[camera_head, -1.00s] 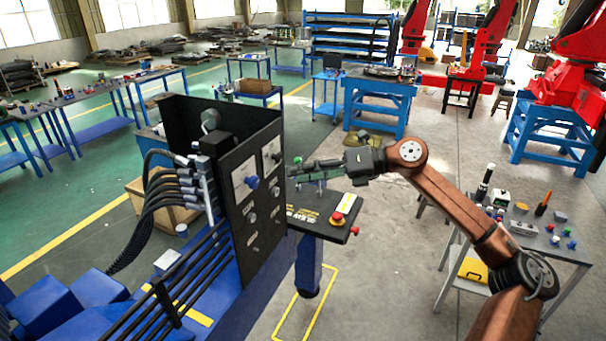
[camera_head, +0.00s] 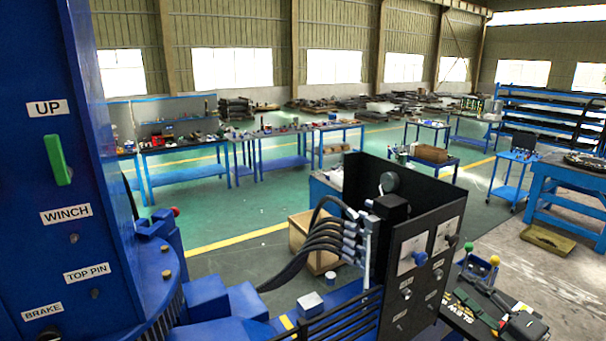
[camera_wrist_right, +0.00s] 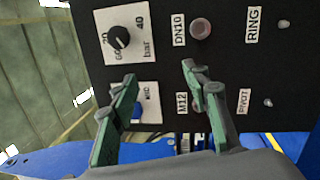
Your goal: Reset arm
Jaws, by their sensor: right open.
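My right gripper (camera_head: 468,290) shows at the lower right of the head view, just right of the black control panel (camera_head: 395,310). Its arm is mostly out of the picture. In the right wrist view the gripper (camera_wrist_right: 160,75) has its two green-padded fingers spread apart, with nothing held between them. Contact with the panel cannot be told. My left gripper is not in view.
A blue column (camera_head: 60,180) with a green lever (camera_head: 58,160) and labels UP, WINCH, TOP PIN and BRAKE stands close at left. Black hoses (camera_head: 310,250) run to the panel. A small lever box (camera_head: 480,266) sits beside it. The green floor behind is largely clear.

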